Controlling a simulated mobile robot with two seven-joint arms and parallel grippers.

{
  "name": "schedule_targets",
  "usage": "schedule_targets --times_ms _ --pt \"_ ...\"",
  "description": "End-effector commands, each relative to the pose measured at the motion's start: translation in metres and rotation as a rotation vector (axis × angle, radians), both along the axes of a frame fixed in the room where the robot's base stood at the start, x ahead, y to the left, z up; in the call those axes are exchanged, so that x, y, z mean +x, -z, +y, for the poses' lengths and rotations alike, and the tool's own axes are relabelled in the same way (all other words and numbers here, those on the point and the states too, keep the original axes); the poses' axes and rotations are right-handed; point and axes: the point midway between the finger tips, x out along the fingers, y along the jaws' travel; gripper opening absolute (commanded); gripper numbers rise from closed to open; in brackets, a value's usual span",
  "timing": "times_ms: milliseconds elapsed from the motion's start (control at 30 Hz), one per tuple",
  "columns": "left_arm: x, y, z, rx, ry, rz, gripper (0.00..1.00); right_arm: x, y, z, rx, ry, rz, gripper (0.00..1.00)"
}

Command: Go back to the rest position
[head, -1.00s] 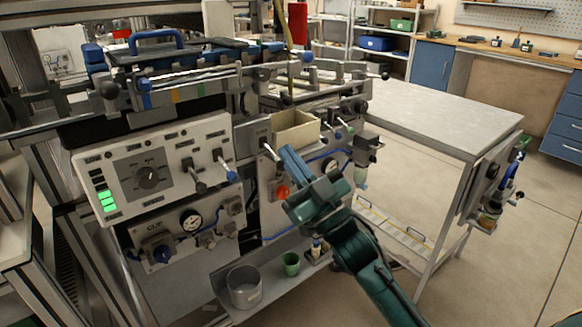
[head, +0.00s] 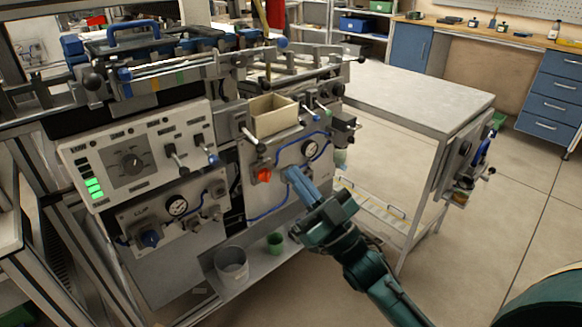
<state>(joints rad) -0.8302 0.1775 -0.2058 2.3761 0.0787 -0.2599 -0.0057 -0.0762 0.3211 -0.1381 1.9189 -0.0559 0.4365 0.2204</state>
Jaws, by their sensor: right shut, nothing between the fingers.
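My right gripper (head: 292,178) is in the head view, in front of the machine's right-hand panel. Its blue fingers are together with nothing between them. I cannot tell how far the fingertips are from the panel. The dark green right arm runs down to the bottom right. My left gripper is not in view.
The machine's control panel (head: 140,157) with levers and green lights fills the left. A grey bucket (head: 232,265) and a green cup (head: 275,242) stand on the lower shelf. A grey table (head: 420,97) extends right; the floor beyond is clear.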

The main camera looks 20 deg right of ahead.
Motion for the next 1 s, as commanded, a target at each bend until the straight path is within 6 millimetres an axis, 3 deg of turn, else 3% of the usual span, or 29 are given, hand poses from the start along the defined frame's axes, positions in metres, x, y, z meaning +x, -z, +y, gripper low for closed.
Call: schedule_targets --times_ms 567,667,800,1000 --pt "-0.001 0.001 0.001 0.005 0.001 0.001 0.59 -0.004 0.007 0.002 0.003 0.003 0.027 0.0" --pt "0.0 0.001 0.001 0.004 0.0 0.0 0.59 -0.019 0.032 0.008 0.012 0.016 0.13 0.0" --pt "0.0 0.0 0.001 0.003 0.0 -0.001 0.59 -0.057 0.083 0.022 0.022 0.046 0.374 0.0" --pt "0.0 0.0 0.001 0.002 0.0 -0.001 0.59 -0.11 0.129 0.036 0.018 0.064 0.65 0.0"
